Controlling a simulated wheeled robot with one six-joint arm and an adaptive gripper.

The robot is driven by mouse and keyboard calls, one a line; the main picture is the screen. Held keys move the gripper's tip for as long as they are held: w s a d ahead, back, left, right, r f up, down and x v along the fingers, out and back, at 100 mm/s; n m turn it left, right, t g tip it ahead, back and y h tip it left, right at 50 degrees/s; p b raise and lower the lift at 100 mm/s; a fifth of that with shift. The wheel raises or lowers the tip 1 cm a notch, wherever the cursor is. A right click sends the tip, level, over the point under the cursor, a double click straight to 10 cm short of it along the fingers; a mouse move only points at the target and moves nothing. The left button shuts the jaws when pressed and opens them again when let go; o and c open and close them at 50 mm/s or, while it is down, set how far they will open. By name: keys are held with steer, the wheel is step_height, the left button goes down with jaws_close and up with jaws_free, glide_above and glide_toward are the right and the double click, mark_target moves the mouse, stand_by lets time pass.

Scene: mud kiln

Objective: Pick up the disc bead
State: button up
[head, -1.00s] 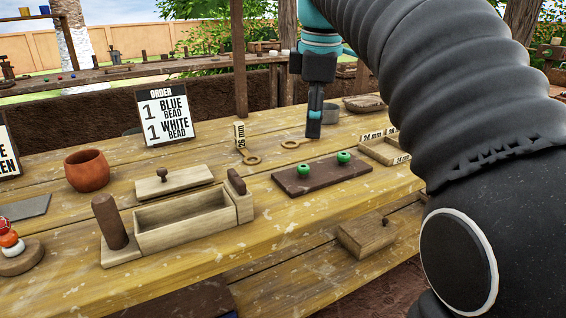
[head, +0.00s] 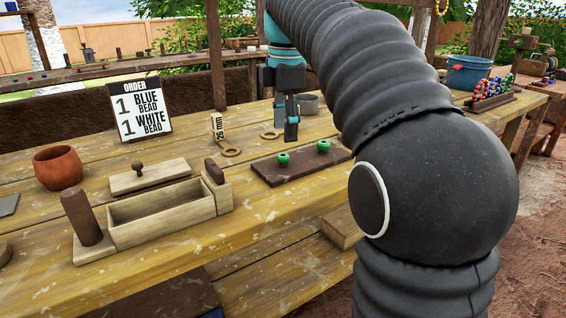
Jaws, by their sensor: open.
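Two small green beads, a left one (head: 283,159) and a right one (head: 323,146), sit apart on a dark brown board (head: 285,174) on the wooden table. I cannot tell from their shape which, if either, is the disc bead. My gripper (head: 291,132) hangs pointing down, open and empty, behind and above the board. It appears apart from both beads. My arm covers the table to the right of the board.
An open wooden box (head: 160,215) with an upright dowel stands front left, its lid (head: 150,176) behind it. A blue bucket (head: 468,72) is far right.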

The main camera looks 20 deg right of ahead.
mark_target(285, 158)
steer(key=shift+f+b, duration=0.65)
steer(key=shift+f, duration=2.15)
steer(key=c, duration=0.9)
